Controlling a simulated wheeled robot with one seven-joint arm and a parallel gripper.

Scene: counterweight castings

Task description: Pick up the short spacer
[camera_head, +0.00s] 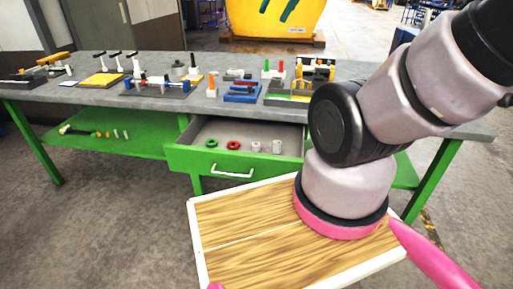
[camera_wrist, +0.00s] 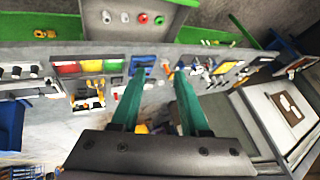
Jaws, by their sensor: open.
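Two pale cylindrical spacers stand in the open drawer (camera_head: 190,160) of the green workbench in the head view. The left one (camera_head: 255,146) looks shorter than the right one (camera_head: 277,146). In the wrist view the scene appears turned over, with the shorter-looking spacer (camera_wrist: 124,17) and the other spacer (camera_wrist: 106,16) near the top edge. My gripper (camera_wrist: 160,69) has its two teal fingers apart with nothing between them. It is well away from both spacers. The fingers are not visible in the head view.
A red ring (camera_head: 233,145) and a green ring (camera_head: 211,142) lie left of the spacers in the drawer. The benchtop (camera_head: 58,88) above carries many fixtures and parts. A green lower shelf (camera_head: 140,147) holds small items. The drawer's front has a pale handle (camera_head: 232,172).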

